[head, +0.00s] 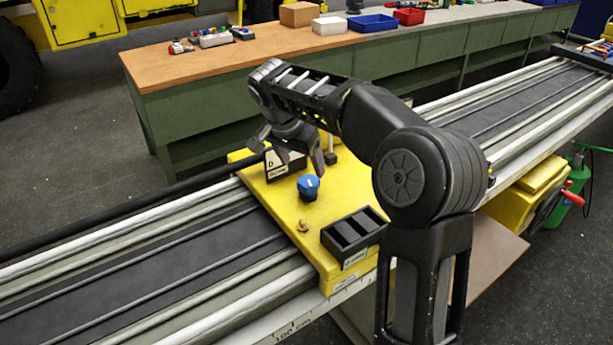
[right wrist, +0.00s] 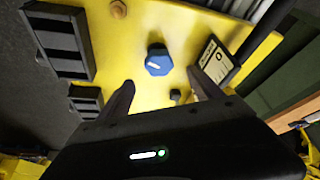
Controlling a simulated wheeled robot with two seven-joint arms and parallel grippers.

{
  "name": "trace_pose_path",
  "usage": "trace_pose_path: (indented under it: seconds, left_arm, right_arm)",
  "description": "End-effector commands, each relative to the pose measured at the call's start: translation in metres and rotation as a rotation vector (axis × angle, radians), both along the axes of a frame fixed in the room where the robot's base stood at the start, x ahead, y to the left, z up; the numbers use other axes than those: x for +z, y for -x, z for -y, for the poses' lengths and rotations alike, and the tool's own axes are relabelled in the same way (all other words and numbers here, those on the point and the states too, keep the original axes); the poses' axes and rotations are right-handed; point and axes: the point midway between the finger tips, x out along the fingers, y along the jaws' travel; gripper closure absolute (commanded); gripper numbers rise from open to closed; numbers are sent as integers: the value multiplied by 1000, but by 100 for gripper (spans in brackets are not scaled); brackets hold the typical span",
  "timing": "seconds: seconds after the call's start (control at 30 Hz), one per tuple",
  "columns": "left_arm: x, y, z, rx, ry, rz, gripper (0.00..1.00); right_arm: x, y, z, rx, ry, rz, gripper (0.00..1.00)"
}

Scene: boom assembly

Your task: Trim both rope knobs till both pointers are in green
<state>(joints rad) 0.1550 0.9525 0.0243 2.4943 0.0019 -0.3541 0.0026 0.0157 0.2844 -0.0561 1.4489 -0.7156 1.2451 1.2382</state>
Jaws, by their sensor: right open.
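A blue knob (head: 308,187) with a white mark stands on the yellow plate (head: 285,207); it also shows in the right wrist view (right wrist: 158,62). My right gripper (head: 300,162) is open and empty above the plate, just behind the knob. In the right wrist view its two fingers (right wrist: 163,90) point toward the knob, apart from it. A black-framed panel (head: 279,164) with a white face stands behind the knob; it also shows in the right wrist view (right wrist: 216,62). I cannot make out a pointer or green zone. No second blue knob shows. My left gripper is out of view.
A dark post (head: 331,157) rises behind. Long rails (head: 130,272) run beneath the plate. A green workbench (head: 230,105) stands behind.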

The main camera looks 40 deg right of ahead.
Motion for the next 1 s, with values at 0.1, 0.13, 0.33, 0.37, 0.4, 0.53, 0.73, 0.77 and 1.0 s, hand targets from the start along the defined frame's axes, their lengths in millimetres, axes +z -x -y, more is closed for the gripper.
trace_pose_path:
  seconds: [0.1,0.13,0.33,0.37,0.4,0.53,0.73,0.77,1.0]
  left_arm:
    - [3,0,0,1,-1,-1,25]
    - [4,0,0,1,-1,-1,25]
    - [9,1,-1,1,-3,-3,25]
    - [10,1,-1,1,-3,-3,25]
    - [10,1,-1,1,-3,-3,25]
    - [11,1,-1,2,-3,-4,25]
    - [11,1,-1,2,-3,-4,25]
    - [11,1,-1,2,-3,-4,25]
    - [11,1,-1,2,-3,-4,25]
  right_arm:
    - [-14,-1,6,-2,0,-5,25]
    - [-18,-1,8,-2,0,-5,25]
    - [-46,-7,18,-2,-1,-4,25]
    - [-50,-7,20,-2,-1,-4,25]
    - [-54,-8,21,-2,0,-4,25]
    - [-63,-10,24,-1,0,-2,25]
    - [-64,-10,24,0,-1,-1,25]
    - [-64,-10,24,0,-1,-1,25]
    - [-64,-10,24,0,-1,-1,41]
